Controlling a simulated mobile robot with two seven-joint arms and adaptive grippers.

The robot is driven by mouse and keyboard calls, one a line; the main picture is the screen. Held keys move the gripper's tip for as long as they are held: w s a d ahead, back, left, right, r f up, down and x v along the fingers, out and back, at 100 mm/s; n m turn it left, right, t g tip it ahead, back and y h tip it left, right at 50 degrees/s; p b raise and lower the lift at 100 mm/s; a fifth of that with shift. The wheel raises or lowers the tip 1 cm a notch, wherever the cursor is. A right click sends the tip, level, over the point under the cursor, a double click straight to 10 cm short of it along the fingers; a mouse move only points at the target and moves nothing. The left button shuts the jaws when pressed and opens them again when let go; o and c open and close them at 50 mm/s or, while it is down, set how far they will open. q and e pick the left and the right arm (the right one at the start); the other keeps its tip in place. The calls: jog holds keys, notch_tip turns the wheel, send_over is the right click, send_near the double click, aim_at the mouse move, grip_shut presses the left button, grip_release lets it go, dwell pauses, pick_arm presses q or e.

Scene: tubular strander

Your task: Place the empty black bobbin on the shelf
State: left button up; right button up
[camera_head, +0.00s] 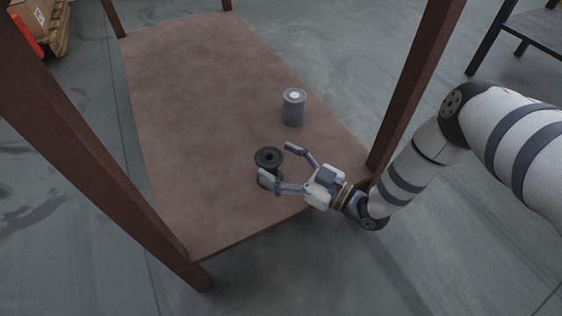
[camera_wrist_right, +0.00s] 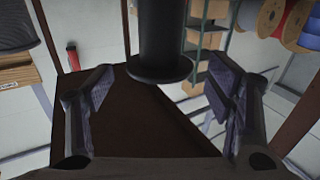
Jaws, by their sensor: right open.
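The empty black bobbin (camera_head: 268,158) stands upright on the brown shelf (camera_head: 190,130), near its right front edge. My right gripper (camera_head: 272,168) is open, with its two fingers pointing at the bobbin from the right. One finger passes in front of the bobbin's lower part and hides some of it. In the right wrist view the bobbin (camera_wrist_right: 163,50) shows its core and lower flange, centred beyond the two spread fingers. I cannot tell whether a finger touches it. My left gripper is not in view.
A grey cylinder (camera_head: 293,107) with a pale top stands on the shelf behind the bobbin. Brown posts rise at the shelf's corners, one (camera_head: 415,85) close to my right arm. The left and far parts of the shelf are clear. Boxes (camera_head: 42,22) stand at the far left.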

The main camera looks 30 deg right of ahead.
jog(key=p+v, duration=0.2)
jog(key=v, duration=1)
jog(key=shift+r+p, duration=0.2)
jog(key=shift+p, duration=0.1)
